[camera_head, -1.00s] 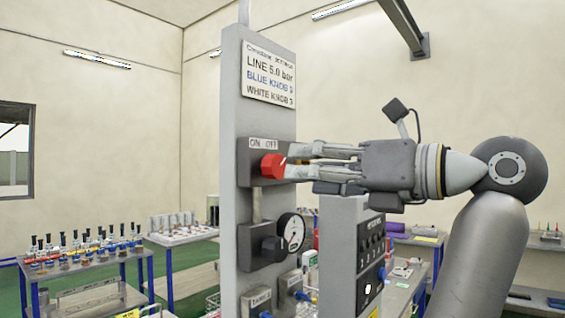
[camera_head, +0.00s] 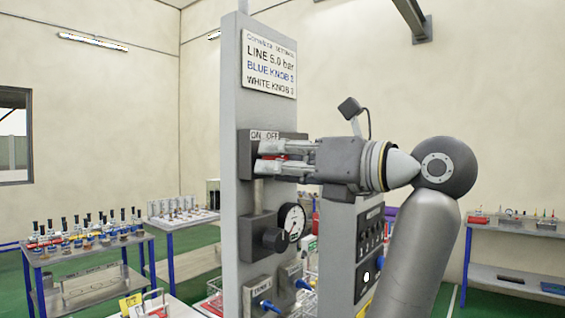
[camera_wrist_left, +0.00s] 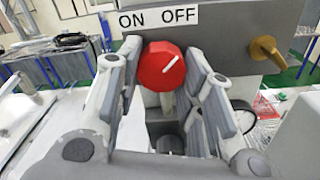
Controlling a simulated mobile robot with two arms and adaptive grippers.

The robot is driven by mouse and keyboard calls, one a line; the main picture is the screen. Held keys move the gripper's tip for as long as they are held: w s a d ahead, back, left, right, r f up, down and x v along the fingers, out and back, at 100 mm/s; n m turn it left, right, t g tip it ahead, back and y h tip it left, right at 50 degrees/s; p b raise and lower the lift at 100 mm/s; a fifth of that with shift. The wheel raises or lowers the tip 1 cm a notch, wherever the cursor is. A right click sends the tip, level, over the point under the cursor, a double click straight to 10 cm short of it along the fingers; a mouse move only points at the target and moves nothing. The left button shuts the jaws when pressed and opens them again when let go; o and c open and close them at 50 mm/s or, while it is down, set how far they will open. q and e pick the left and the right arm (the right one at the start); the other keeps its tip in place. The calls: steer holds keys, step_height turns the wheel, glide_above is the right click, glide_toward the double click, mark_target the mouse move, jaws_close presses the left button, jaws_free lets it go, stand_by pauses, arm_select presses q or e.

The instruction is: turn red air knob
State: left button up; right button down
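The red air knob (camera_wrist_left: 162,66) is on a grey box under an ON/OFF label (camera_wrist_left: 158,17). Its white mark slants up and right, toward OFF. My left gripper (camera_wrist_left: 163,58) has one finger on each side of the knob. The fingers look open, with little room beside the knob; I see no clear contact. In the head view my left gripper (camera_head: 266,157) reaches in from the right, and its fingers hide most of the red knob (camera_head: 275,157). My right gripper is not in view.
A brass fitting (camera_wrist_left: 266,50) sticks out right of the red knob. A control box (camera_head: 370,245) stands to the right. Racks of vials stand on tables at left.

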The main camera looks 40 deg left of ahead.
arm_select(q)
steer(key=shift+c, duration=1.1)
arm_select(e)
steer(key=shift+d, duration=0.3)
arm_select(q)
steer(key=shift+n, duration=0.3)
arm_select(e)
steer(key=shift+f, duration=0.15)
arm_select(q)
steer(key=n+b, duration=0.1)
steer(key=n, duration=0.3)
steer(key=n+b, duration=0.1)
steer(key=n, duration=0.3)
steer(key=n+b, duration=0.1)
steer(key=n, duration=0.3)
steer(key=shift+w+n, duration=0.3)
steer(key=n, duration=0.4)
steer(key=shift+r+b, duration=0.15)
steer(key=shift+b, duration=0.25)
steer(key=shift+n, duration=0.4)
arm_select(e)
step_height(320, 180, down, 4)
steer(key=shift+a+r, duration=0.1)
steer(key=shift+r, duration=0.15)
